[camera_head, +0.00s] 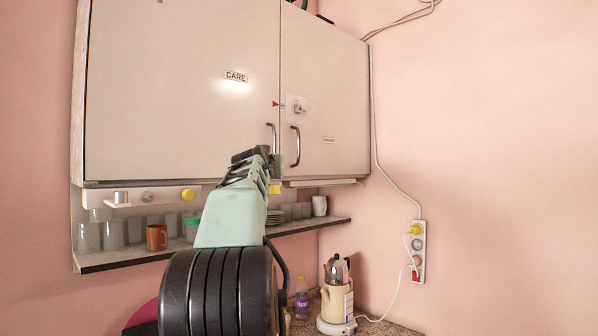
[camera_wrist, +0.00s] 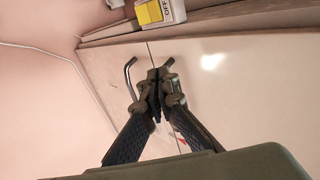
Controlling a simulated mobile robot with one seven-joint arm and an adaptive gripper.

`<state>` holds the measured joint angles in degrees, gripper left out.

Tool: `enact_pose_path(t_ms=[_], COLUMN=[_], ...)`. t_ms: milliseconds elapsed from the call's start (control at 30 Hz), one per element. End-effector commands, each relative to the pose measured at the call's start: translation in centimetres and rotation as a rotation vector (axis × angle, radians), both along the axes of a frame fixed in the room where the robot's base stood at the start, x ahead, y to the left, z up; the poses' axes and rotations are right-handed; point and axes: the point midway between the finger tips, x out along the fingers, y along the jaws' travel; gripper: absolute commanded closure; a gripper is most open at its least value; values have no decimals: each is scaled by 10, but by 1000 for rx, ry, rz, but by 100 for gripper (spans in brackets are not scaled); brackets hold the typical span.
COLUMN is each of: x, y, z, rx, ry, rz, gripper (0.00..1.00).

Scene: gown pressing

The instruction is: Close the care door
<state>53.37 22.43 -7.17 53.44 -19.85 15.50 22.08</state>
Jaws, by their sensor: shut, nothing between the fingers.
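The care door (camera_head: 180,90) is the wide left door of the white wall cabinet, with a CARE label (camera_head: 236,77). It looks flush or nearly flush with the right door (camera_head: 330,90); a small gap cannot be ruled out. Its metal handle (camera_head: 272,137) is at the lower right corner. My gripper (camera_head: 271,157) is shut and empty, at the lower seam between the doors. In the wrist view the fingertips (camera_wrist: 157,78) are together in front of the seam, partly hiding the care door's handle. Whether they touch the door cannot be told. The care door (camera_wrist: 250,90) fills the right there.
The right door's handle (camera_head: 295,146) is just right of my gripper. A shelf (camera_head: 115,259) below holds glasses, an orange mug (camera_head: 156,237) and plates. A kettle (camera_head: 337,295) stands on the counter below. A power strip (camera_head: 418,252) is on the right wall.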

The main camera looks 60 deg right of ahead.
Motion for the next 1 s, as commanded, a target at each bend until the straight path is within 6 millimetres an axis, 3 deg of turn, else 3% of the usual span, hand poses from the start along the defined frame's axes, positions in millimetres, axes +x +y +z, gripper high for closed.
enact_pose_path(t_ms=[33, 200, 400, 700, 1000], x=[-15, -47, -76, -93, -94], y=[3, 14, 25, 31, 32], z=[-1, -1, 0, 0, 0], rx=[0, 0, -1, 0, 1], ry=[-2, -2, 0, -1, 0], rz=[-5, -5, -5, -3, -1], gripper=[100, 100, 100, 100, 100])
